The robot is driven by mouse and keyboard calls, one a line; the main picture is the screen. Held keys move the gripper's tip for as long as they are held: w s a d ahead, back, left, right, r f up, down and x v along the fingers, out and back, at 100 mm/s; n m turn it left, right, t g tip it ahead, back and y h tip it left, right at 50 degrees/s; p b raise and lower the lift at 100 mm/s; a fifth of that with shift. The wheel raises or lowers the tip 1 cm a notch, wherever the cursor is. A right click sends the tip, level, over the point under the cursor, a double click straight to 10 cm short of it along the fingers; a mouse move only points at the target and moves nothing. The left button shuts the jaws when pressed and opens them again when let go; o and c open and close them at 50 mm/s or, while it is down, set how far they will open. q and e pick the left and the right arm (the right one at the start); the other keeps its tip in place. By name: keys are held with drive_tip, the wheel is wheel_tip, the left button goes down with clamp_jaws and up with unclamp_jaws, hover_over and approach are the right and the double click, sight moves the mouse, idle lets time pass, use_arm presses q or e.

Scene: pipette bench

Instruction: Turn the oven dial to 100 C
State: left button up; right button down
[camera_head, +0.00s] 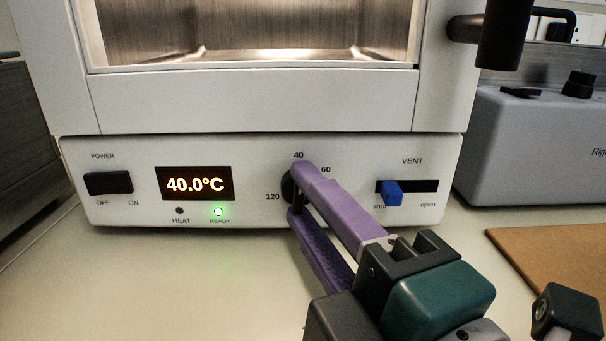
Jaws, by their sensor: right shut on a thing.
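The oven (250,118) stands ahead of me, with its control panel along the bottom. Its dark dial (287,188) sits right of the display, with marks 40, 60 and 120 visible around it. The other marks and the dial's pointer are hidden behind my fingers. My right gripper (297,190), with purple fingers, comes from the lower right and is shut on the dial. The display (195,184) reads 40.0°C. The green READY light (218,211) is lit and the HEAT light (179,210) is dark. My left gripper is not in view.
A black power switch (108,183) is at the panel's left. A blue vent slider (391,193) sits at the shut end, close to my right fingers. A dark oven handle (505,35) is upper right. A grey device (535,140) and a brown board (560,255) lie right.

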drive_tip(key=shift+m+t, duration=0.4)
drive_tip(key=shift+m, duration=0.4)
drive_tip(key=c, duration=0.5)
unclamp_jaws()
drive_tip(key=shift+c, duration=0.2)
